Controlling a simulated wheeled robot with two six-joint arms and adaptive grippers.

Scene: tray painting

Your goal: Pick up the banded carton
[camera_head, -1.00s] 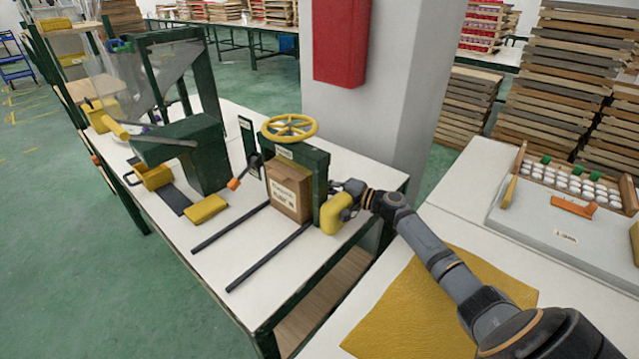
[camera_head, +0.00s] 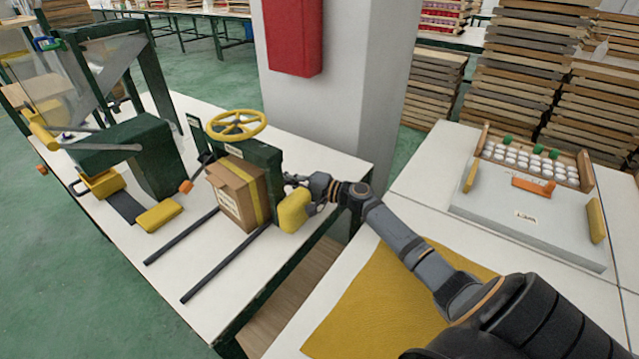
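The banded carton (camera_head: 230,201) is a brown cardboard box with a white label and a yellow band near its back end. It stands on two dark rails, at the front of a dark green frame (camera_head: 267,160) topped by a yellow handwheel (camera_head: 236,124). My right gripper (camera_head: 290,181) is at the right side of the frame, just above and behind a yellow rounded block (camera_head: 294,211). The frame upright lies between this gripper and the carton. Its fingertips are small and partly hidden, so I cannot tell their opening. My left gripper is not in view.
A green machine (camera_head: 150,145) with yellow parts stands left on the same white table (camera_head: 180,315). A pillar (camera_head: 340,100) stands behind.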

